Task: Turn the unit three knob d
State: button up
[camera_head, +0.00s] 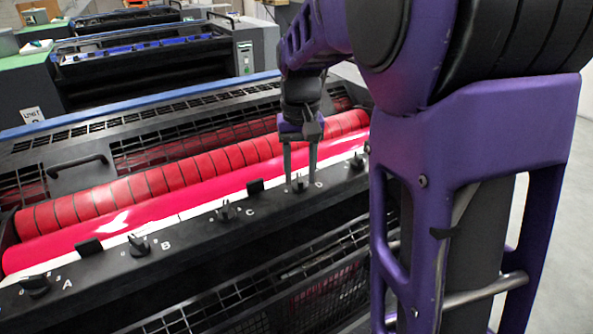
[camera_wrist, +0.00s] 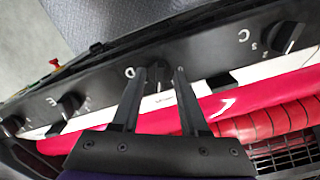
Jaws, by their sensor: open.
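Knob D (camera_head: 299,185) is a small black knob on the dark front rail of the red-roller press. In the wrist view knob D (camera_wrist: 158,80) shows with the letter D to its left. My gripper (camera_head: 300,180) points down at the rail with its two fingers apart, one on each side of knob D in the picture. In the wrist view my gripper (camera_wrist: 160,72) is open, with the knob in the gap between the fingertips. I cannot tell whether either finger touches it.
Knobs A (camera_head: 35,287), B (camera_head: 139,246) and C (camera_head: 225,212) line the rail to the left; knob E (camera_wrist: 70,103) is on D's other side. Black blocks (camera_head: 255,186) stand between knobs. Red rollers (camera_head: 150,184) run behind the rail. A red button (camera_wrist: 54,65) shows beyond.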

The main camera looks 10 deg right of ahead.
jog(key=shift+f, duration=0.1)
grip_shut()
jog(key=shift+n, duration=0.3)
jog(key=n+p, duration=0.2)
jog(key=n, duration=0.2)
jog(key=shift+d, duration=0.1)
jog(key=n+p, duration=0.2)
jog(key=n, duration=0.3)
jog(key=shift+w+n, duration=0.1)
jog(key=shift+n, duration=0.3)
jog(key=n+p, duration=0.2)
jog(key=n, duration=0.3)
jog(key=shift+d, duration=0.1)
jog(key=shift+w+n+p, duration=0.15)
jog(key=shift+n+p, duration=0.65)
jog(key=shift+n, duration=1.4)
